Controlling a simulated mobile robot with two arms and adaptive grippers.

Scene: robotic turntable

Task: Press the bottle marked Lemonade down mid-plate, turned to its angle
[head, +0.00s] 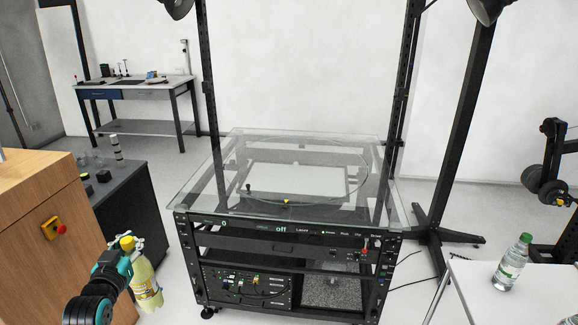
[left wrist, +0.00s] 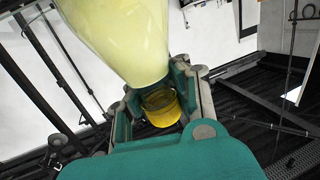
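A bottle of pale yellow drink with a yellow cap (head: 147,284) is in my left gripper (head: 127,252), at the lower left of the head view. The left gripper is shut around the bottle's neck by the cap. The left wrist view shows the yellow cap (left wrist: 161,107) between the fingers of the left gripper (left wrist: 163,98) and the pale body (left wrist: 120,35) beyond. The label is too small to read. The glass-topped turntable (head: 195,190) stands mid-view, apart from the bottle, its round plate (head: 350,197) bare. My right gripper is not in view.
A green-capped clear bottle (head: 511,264) stands on a white table (head: 470,290) at the right. Black uprights (head: 395,110) rise beside the turntable. A yellow pointer (head: 286,202) sits at the plate's front, above a panel reading "off" (head: 281,229). A wooden cabinet (head: 40,210) stands at left.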

